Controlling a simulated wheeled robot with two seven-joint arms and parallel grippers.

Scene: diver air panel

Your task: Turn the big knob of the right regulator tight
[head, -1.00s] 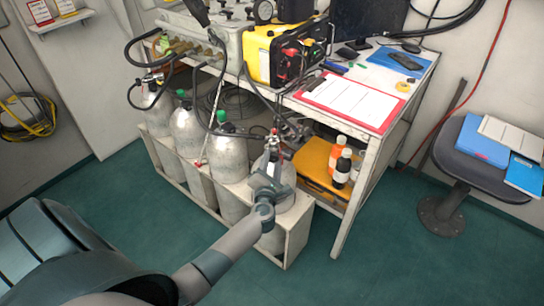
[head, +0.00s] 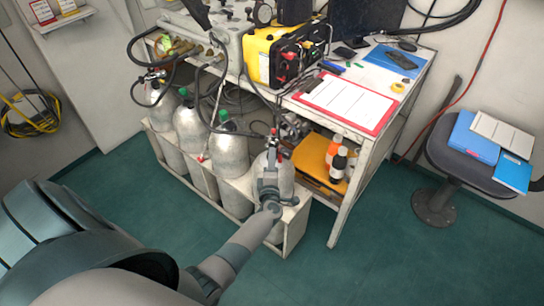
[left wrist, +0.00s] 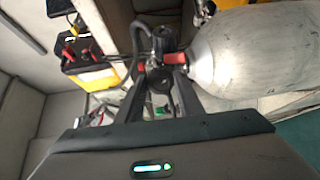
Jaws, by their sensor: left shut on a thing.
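The right regulator (head: 274,146) sits on top of the rightmost grey cylinder (head: 284,181) in the rack, with a red part beside it. In the left wrist view the cylinder (left wrist: 255,50) lies at the right, and a red knob (left wrist: 176,58) shows at its neck. My left gripper (head: 270,165) reaches the regulator from the front. Its fingers, also in the left wrist view (left wrist: 158,78), are closed around a dark round part, which appears to be the regulator's big knob (left wrist: 159,84). The fingers hide much of it. My right gripper is not in view.
Several more cylinders (head: 229,150) stand to the left in the pale rack (head: 296,226). Hoses hang close above the regulator. The table (head: 366,143) with a yellow panel box (head: 262,56) and a red clipboard (head: 345,101) is behind. The green floor in front is clear.

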